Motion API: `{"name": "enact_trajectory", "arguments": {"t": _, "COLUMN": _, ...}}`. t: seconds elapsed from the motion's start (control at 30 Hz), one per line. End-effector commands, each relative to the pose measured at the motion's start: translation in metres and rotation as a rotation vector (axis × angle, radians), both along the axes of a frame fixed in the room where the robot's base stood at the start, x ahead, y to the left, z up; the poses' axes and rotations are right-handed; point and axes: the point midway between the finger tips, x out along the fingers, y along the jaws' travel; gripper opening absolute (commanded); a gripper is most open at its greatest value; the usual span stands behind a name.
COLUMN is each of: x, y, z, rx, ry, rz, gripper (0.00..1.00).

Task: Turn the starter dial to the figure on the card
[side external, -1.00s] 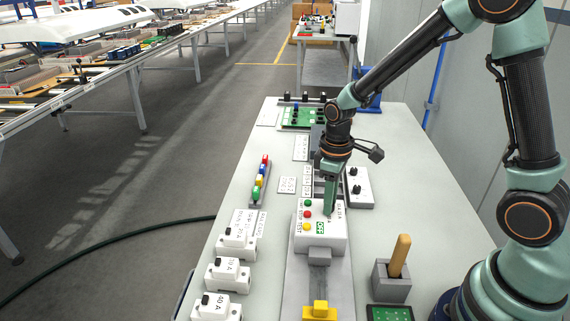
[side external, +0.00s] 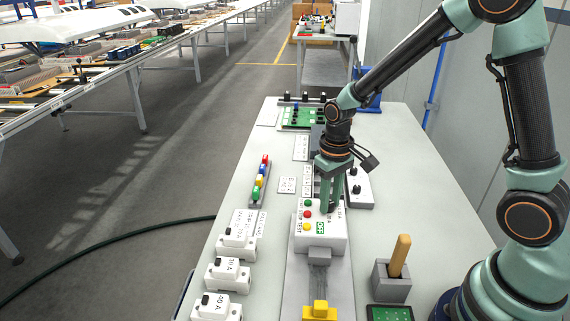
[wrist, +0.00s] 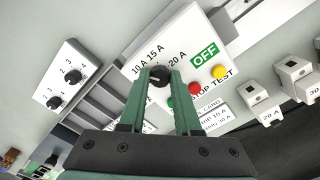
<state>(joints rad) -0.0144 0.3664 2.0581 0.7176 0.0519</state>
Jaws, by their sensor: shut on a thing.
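The starter (side external: 335,238) is a white box with a green, a red and a yellow button and a green OFF label. Its black dial (wrist: 158,77) shows in the wrist view, near printed marks 10 A, 15 A and 20 A. My gripper (wrist: 160,80) is shut on the dial, one green finger on each side. In the side view my gripper (side external: 328,209) points down onto the starter's top, and its fingers hide the dial. Which mark the dial points to cannot be told. A white card (wrist: 213,118) beside the starter carries partly hidden print that seems to include "10 A".
A white box with two black knobs (wrist: 65,77) stands near the starter; it also shows in the side view (side external: 357,189). White breaker blocks (side external: 228,272) line the bench's left side. A grey holder with a wooden handle (side external: 399,256) stands at right.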

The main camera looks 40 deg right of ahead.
Motion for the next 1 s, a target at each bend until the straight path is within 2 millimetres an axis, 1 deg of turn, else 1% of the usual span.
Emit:
{"name": "enact_trajectory", "arguments": {"t": 0.27, "x": 0.001, "y": 0.000, "z": 0.002, "rx": 0.000, "ry": -0.001, "rz": 0.001, "gripper": 0.00}}
{"name": "enact_trajectory", "arguments": {"t": 0.3, "x": 0.001, "y": 0.000, "z": 0.002, "rx": 0.000, "ry": -0.001, "rz": 0.001, "gripper": 0.35}}
{"name": "enact_trajectory", "arguments": {"t": 0.37, "x": 0.001, "y": 0.000, "z": 0.002, "rx": 0.000, "ry": -0.002, "rz": 0.001, "gripper": 0.58}}
{"name": "enact_trajectory", "arguments": {"t": 0.4, "x": 0.001, "y": 0.000, "z": 0.002, "rx": 0.000, "ry": -0.002, "rz": 0.001, "gripper": 0.62}}
{"name": "enact_trajectory", "arguments": {"t": 0.67, "x": 0.000, "y": 0.000, "z": 0.001, "rx": 0.000, "ry": -0.001, "rz": 0.001, "gripper": 0.62}}
{"name": "enact_trajectory", "arguments": {"t": 0.77, "x": 0.001, "y": 0.000, "z": 0.004, "rx": 0.000, "ry": -0.002, "rz": 0.001, "gripper": 0.62}}
{"name": "enact_trajectory", "arguments": {"t": 0.87, "x": 0.001, "y": 0.000, "z": 0.015, "rx": 0.000, "ry": -0.005, "rz": 0.001, "gripper": 0.62}}
{"name": "enact_trajectory", "arguments": {"t": 1.0, "x": 0.002, "y": 0.000, "z": 0.041, "rx": 0.000, "ry": -0.007, "rz": 0.001, "gripper": 0.62}}
